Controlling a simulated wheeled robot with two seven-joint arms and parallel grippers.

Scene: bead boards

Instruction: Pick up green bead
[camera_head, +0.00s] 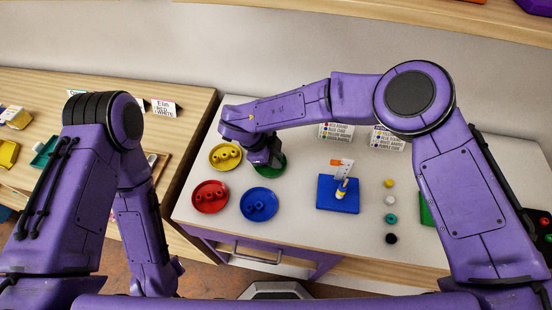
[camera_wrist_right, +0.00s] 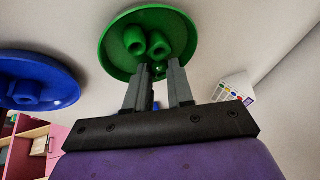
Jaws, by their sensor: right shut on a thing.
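My right gripper (camera_head: 273,164) is low over the green dish (camera_head: 281,171) in the head view and hides much of it. The right wrist view shows the green dish (camera_wrist_right: 110,58) with green beads (camera_wrist_right: 134,40) in it. There the fingers of my right gripper (camera_wrist_right: 163,80) reach to the dish, shut on a green bead that is mostly hidden between them. Other green beads lie just past the fingertips. My left arm hangs down at the left of the head view; its gripper does not show.
A yellow dish (camera_head: 213,164), a red dish (camera_head: 197,207) and a blue dish (camera_head: 272,210), each with beads, stand close by. A blue board (camera_head: 325,204) with a peg stands to the right, beside a column of single beads (camera_head: 391,218).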

